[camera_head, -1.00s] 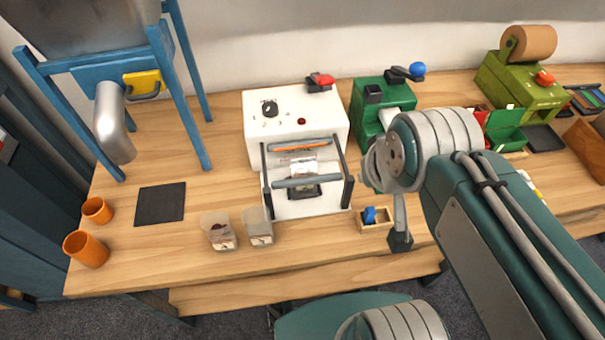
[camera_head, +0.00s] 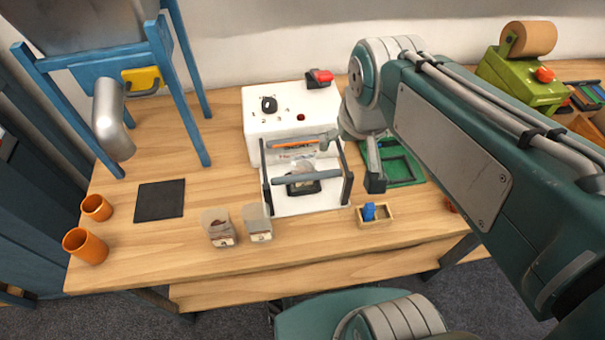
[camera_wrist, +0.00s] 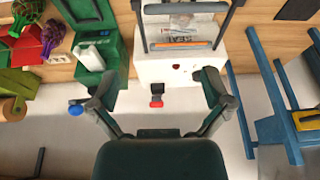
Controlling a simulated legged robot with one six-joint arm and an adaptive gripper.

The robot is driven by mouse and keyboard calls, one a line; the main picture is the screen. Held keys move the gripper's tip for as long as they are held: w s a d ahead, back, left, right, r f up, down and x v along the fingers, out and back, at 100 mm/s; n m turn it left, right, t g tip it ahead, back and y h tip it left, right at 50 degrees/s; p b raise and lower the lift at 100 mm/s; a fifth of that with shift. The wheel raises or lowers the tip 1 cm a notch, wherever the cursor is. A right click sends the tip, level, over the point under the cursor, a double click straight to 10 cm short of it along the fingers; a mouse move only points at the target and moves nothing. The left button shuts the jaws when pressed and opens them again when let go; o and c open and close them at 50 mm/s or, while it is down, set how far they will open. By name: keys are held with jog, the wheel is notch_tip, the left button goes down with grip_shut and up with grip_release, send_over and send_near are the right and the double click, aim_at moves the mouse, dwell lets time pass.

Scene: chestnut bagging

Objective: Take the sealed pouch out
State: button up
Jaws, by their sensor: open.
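The pouch (camera_head: 300,180) lies in the front of the white sealing machine (camera_head: 290,118), partly hidden behind the grey bar (camera_head: 306,177). Its lower part looks dark. In the wrist view a pale, clear part of the pouch (camera_wrist: 188,20) shows at the top, by the word "SEAL" and the orange strip. My gripper (camera_wrist: 157,88) is open and empty, its two fingers spread wide over the white machine's body. In the head view my gripper (camera_head: 354,160) hangs at the machine's right side, apart from the pouch.
Two clear pouches (camera_head: 218,228) (camera_head: 257,224) stand left of the machine's front. A small wooden box (camera_head: 375,216) with a blue item stands at the right. Upright dark posts (camera_head: 346,175) flank the sealing bay. Orange cups (camera_head: 86,246) and a dark mat (camera_head: 160,202) lie left.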

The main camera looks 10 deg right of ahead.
jog(key=w+a+f+g, duration=0.2)
jog(key=w+a+f, duration=0.1)
jog(key=w, duration=0.4)
jog(key=g, duration=0.2)
send_near(302, 156)
notch_tip(302, 156, down, 11)
jog(key=shift+w+r, duration=0.1)
jog(key=shift+r, duration=0.1)
jog(key=c, duration=1.1)
